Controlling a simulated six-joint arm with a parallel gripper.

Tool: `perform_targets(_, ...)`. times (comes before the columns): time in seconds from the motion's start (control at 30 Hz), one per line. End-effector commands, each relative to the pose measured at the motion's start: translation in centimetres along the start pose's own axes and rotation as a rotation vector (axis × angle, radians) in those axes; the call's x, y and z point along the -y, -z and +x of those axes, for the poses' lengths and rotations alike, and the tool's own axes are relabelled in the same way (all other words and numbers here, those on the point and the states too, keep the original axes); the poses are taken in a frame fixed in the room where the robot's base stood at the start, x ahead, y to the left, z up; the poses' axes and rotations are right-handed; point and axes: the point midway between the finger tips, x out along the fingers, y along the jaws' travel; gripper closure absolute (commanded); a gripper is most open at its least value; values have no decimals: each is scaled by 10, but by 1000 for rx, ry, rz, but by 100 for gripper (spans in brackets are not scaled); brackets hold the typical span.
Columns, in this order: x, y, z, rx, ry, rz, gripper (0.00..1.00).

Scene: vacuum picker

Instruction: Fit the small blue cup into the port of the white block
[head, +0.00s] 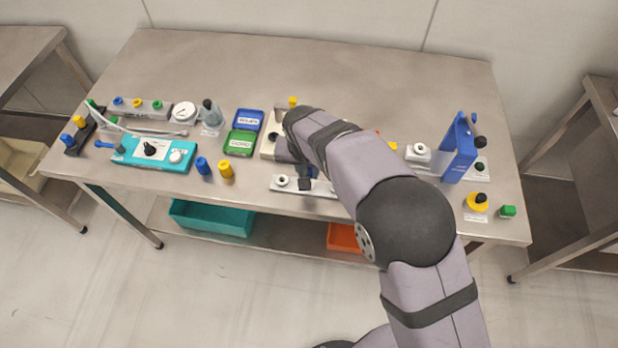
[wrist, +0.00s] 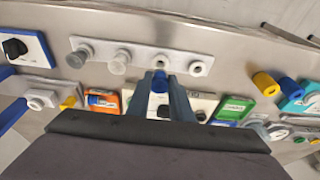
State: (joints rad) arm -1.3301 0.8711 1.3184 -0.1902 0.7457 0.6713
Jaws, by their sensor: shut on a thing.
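In the wrist view, the two blue-grey fingers of my gripper (wrist: 161,88) are shut on the small blue cup (wrist: 160,82). The cup is just short of the long white block (wrist: 140,52) in the picture. This block has two pale grey fittings at its left and two white ring ports at its right. The cup is in line with the nearer ring port (wrist: 160,62); I cannot tell whether they touch. In the head view the white block (head: 325,191) lies near the front edge, partly hidden by my arm, with its end port (head: 282,181) showing.
A pale block with a black knob (wrist: 163,112) is behind the fingers. Green (head: 241,142) and blue (head: 249,120) trays, yellow (head: 226,169) and blue (head: 203,166) cylinders and a teal device (head: 130,153) are left. A blue upright panel (head: 459,150) stands right. The table's back is clear.

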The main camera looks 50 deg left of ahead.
Motion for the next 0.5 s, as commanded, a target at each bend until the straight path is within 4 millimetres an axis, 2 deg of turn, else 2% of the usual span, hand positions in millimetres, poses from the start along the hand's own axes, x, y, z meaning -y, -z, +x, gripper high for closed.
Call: perform_targets(0.5,0,4,-14,0,0,0,100)
